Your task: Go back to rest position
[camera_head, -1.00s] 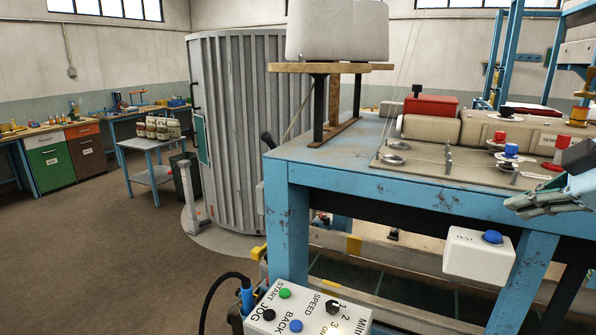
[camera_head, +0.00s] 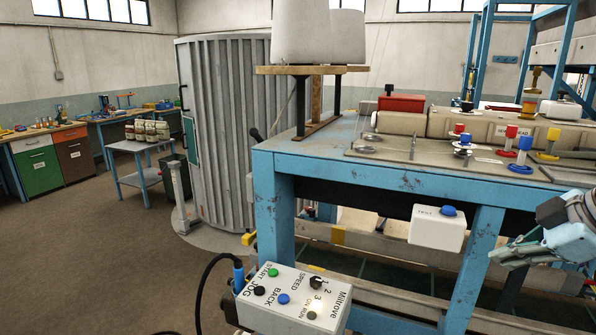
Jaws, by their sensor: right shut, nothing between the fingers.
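My right gripper (camera_head: 508,258) shows at the right edge, in front of the blue machine frame and below its table top. Its fingers are shut with nothing between them, and they point left. It hangs to the right of the white TEST box (camera_head: 437,229) and apart from it. My left gripper is not in view.
The blue sewing bench (camera_head: 330,172) fills the right half. A control box (camera_head: 293,300) with START, JOG and BACK buttons is at its front. White thread cones (camera_head: 300,35) stand on a wooden stand. A corrugated grey cylinder (camera_head: 215,130) stands behind. Open brown floor (camera_head: 90,250) lies left.

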